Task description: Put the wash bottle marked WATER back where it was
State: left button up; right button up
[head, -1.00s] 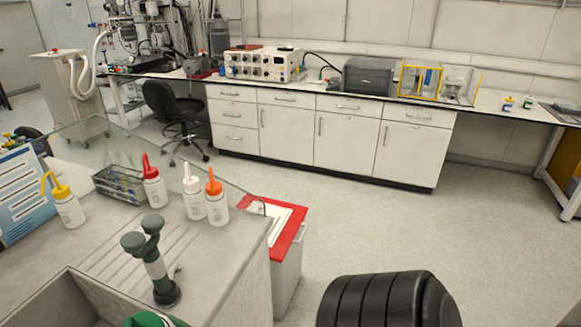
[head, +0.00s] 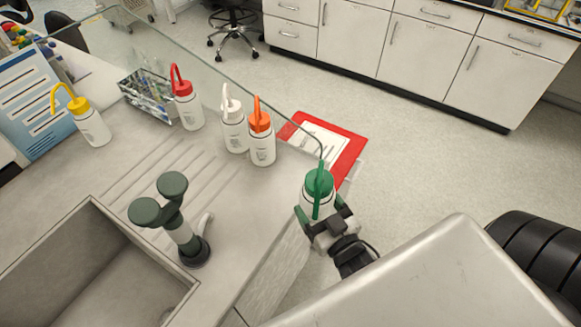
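A white wash bottle with a green cap and spout (head: 318,186) is held upright in my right gripper (head: 322,214), at the right edge of the counter near the end of the glass panel. The gripper's fingers are on both sides of its body. The bottle's label is hidden or cannot be read, and I cannot tell whether its base touches anything. My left gripper is not in view. Other wash bottles stand on the counter: yellow-capped (head: 92,124), red-capped (head: 187,108), white-capped (head: 234,128) and orange-capped (head: 261,145). Their labels are too small to read.
The sink (head: 90,262) is at lower left, with a green-topped tap (head: 182,232) beside it. The glass panel (head: 215,68) runs along the counter's far edge. A wire basket (head: 148,98) stands by the red-capped bottle. The ribbed drainboard (head: 135,160) is clear. A red-edged bin (head: 350,150) stands beyond the counter.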

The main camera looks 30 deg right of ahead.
jog(key=shift+m+g, duration=0.4)
jog(key=d+f, duration=0.2)
jog(key=f, duration=0.1)
jog(key=d+f, duration=0.1)
jog(key=shift+w+d+f, duration=0.15)
jog(key=shift+w, duration=0.25)
jog(key=w+p, duration=0.1)
jog(key=w, duration=1.1)
jog(key=shift+w+p, duration=0.25)
jog(key=shift+p, duration=0.05)
jog(key=w, duration=0.4)
jog(key=shift+w+a+f+p, duration=0.1)
jog(key=shift+w+a+p, duration=0.15)
jog(key=shift+p, duration=0.2)
jog(key=shift+d+f, duration=0.1)
jog(key=shift+f, duration=0.1)
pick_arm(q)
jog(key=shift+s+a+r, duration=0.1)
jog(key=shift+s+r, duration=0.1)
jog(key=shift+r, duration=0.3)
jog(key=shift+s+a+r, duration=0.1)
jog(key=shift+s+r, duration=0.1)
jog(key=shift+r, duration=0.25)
pick_arm(e)
jog(key=shift+s, duration=0.1)
